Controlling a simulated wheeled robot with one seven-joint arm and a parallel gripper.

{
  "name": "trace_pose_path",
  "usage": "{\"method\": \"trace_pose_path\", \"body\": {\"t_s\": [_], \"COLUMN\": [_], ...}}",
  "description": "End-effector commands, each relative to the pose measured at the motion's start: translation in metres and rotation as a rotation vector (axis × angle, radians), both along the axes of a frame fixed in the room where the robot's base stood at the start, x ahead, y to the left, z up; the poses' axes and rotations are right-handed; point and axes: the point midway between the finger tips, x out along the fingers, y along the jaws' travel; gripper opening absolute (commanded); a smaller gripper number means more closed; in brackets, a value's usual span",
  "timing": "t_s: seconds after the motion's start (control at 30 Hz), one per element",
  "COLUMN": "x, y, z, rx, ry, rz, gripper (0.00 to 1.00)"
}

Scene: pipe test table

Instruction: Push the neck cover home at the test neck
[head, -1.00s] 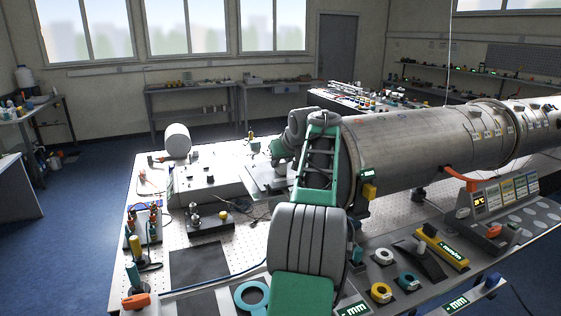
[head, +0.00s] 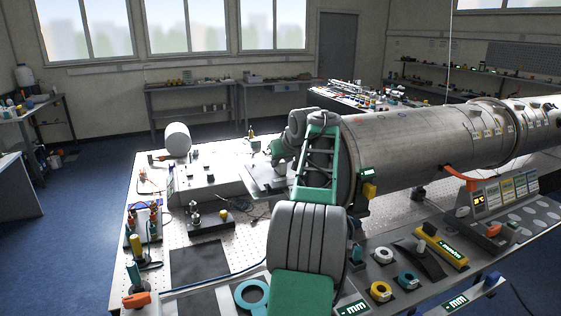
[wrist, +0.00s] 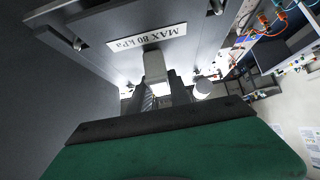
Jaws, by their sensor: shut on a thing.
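A grey plate with the label "MAX 80 kPa" (wrist: 125,40), which I take for the neck cover, fills the upper left of the wrist view. My gripper (wrist: 158,92) is shut on a pale grip block in front of this plate. In the head view a flat pale plate (head: 262,180) shows beside my arm, above the table; my fingertips are hidden there. The large steel pipe (head: 415,148) lies to the right, its near end partly behind my arm. I cannot make out the test neck, nor whether the cover touches it.
The perforated table (head: 150,190) carries small fittings at left. A white cylinder (head: 177,140) stands at its back left. Rings, a yellow tool (head: 441,248) and an orange-handled part (head: 461,177) crowd the front right. Dark mats (head: 199,260) lie at the front left.

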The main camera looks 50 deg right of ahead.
Motion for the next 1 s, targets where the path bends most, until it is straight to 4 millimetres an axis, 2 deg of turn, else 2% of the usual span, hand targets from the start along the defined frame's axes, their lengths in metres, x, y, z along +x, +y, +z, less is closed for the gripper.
{"method": "trace_pose_path", "body": {"t_s": [0.4, 0.43, 0.7, 1.0], "x": [0.000, 0.000, 0.000, -0.002], "y": [0.000, 0.000, 0.000, 0.001], "z": [-0.010, -0.009, -0.010, -0.009], "rx": [-0.003, -0.003, -0.001, 0.001], "ry": [-0.002, -0.002, -0.001, 0.001], "rz": [0.000, 0.000, 0.000, -0.001], "gripper": [0.00, 0.26, 0.48, 0.49]}}
